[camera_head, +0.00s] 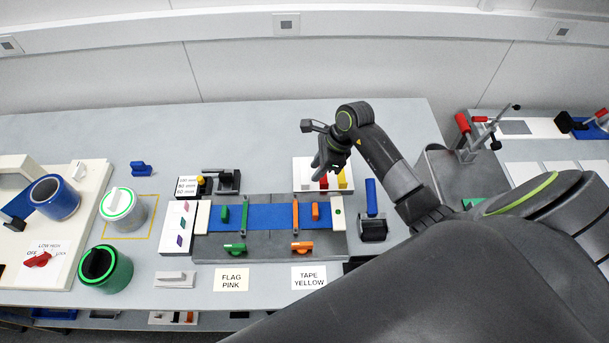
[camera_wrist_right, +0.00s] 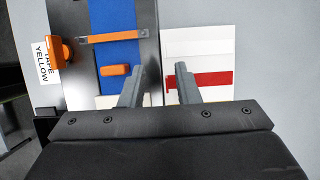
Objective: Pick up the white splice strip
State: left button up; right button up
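A white board (camera_head: 304,172) lies at the back of the table, with a red strip (camera_head: 323,183) and a yellow strip (camera_head: 342,178) on it. In the right wrist view the board (camera_wrist_right: 195,36) shows the red strip (camera_wrist_right: 212,80) and pale bands beside it. I cannot clearly tell the white splice strip apart from the white board. My right gripper (camera_head: 323,165) is above the board. In the right wrist view its fingers (camera_wrist_right: 158,82) are apart with nothing seen between them; they partly hide the board's left edge. My left gripper is not in view.
A dark fixture (camera_head: 270,247) with a blue band (camera_head: 270,217), green and orange clamps stands left of the board. A blue block (camera_head: 371,196) stands to the right. Green (camera_head: 105,270) and white (camera_head: 124,210) cans stand at left. The table's back strip is clear.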

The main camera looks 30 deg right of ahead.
aim_at(307, 182)
jog(key=b+x, duration=0.1)
jog(key=x, duration=0.4)
jog(key=b+x, duration=0.1)
jog(key=x, duration=0.1)
jog(key=shift+w+d+f+b, duration=0.25)
jog(key=shift+d+f+b, duration=0.1)
jog(key=shift+f, duration=0.1)
jog(key=shift+a+f, duration=0.2)
jog(key=shift+f, duration=0.05)
jog(key=shift+r, duration=0.1)
grip_shut()
